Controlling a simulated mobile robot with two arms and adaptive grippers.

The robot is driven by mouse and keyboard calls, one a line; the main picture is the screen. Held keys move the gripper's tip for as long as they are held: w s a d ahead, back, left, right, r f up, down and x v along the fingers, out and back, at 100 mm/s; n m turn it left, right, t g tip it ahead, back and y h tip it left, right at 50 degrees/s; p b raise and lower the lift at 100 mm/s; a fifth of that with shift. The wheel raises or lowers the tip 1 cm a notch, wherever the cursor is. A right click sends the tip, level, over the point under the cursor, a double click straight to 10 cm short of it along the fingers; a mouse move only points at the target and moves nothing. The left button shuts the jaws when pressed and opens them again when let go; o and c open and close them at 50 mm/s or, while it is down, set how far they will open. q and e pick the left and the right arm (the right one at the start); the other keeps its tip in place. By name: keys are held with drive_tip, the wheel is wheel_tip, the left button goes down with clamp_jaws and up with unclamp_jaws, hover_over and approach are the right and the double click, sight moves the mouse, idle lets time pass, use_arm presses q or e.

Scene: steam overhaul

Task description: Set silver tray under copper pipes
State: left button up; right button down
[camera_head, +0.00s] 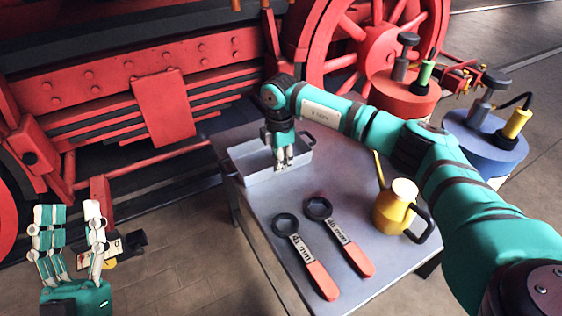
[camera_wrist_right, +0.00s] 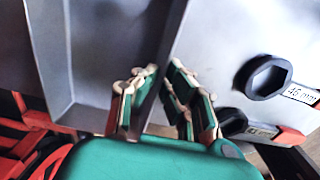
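The silver tray (camera_head: 254,174) is a shallow rectangular pan on the far left end of the grey table (camera_head: 270,205). It fills the left half of the right wrist view (camera_wrist_right: 105,45). My right gripper (camera_head: 283,163) points down at the tray's near wall. In the right wrist view my right gripper (camera_wrist_right: 163,72) has one finger on each side of that wall, with the tips closed against it. My left gripper (camera_head: 68,212) is open and empty at the lower left, away from the table.
Two wrenches, marked 41 mm (camera_head: 304,254) and 46 mm (camera_head: 338,234), lie on the table beside a yellow oil can (camera_head: 397,206). Red (camera_head: 403,97) and blue (camera_head: 484,142) drums stand behind. The red locomotive frame (camera_head: 130,80) runs along the back left.

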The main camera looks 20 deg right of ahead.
use_arm(q)
drive_tip(key=shift+w+f+g+y+p, duration=0.2)
drive_tip(key=shift+w+f+g, duration=0.3)
drive_tip(key=shift+f, duration=0.25)
drive_tip(key=shift+w+f+g+y+p, duration=0.15)
drive_tip(key=shift+w+f+g, duration=0.25)
drive_tip(key=shift+f+g, duration=0.25)
drive_tip(key=shift+w+a+f+g+y+p, duration=0.1)
drive_tip(key=shift+w+f+g+y+p, duration=0.15)
drive_tip(key=shift+f+g, duration=0.35)
drive_tip(key=shift+w+f+g+y+p, duration=0.15)
drive_tip(key=shift+w+f+g, duration=0.1)
drive_tip(key=shift+f, duration=0.65)
use_arm(e)
drive_tip(key=c, duration=1.4)
unclamp_jaws()
use_arm(q)
drive_tip(key=shift+r, duration=0.2)
